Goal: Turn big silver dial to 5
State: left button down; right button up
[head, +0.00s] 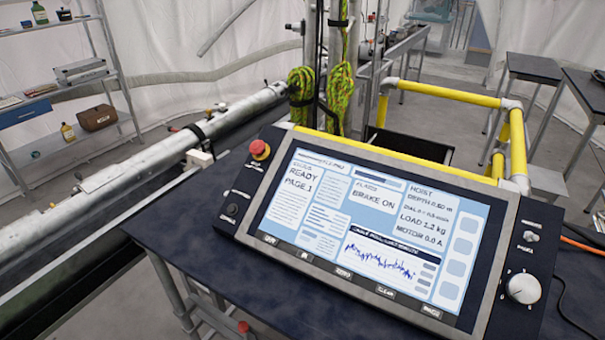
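The big silver dial (524,288) sits on the dark right side panel of the control console (375,235), at the lower right of the head view. It is a round, pale knob with small marks around it, too small to read. The console screen (372,222) is lit and shows READY, PAGE 1, BRAKE ON, and hoist readings with a dial line that is hard to read. Neither of my grippers shows in the head view, and nothing touches the dial.
A red button (260,150) stands on the console's upper left corner. A small toggle switch (530,236) sits above the dial. A yellow railing (440,92) runs behind the console. Cables lie right of it. A long metal pipe (190,133) is at left, near a shelf (60,90).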

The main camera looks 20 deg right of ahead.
aim_at(523, 289)
jog(key=z, duration=1.95)
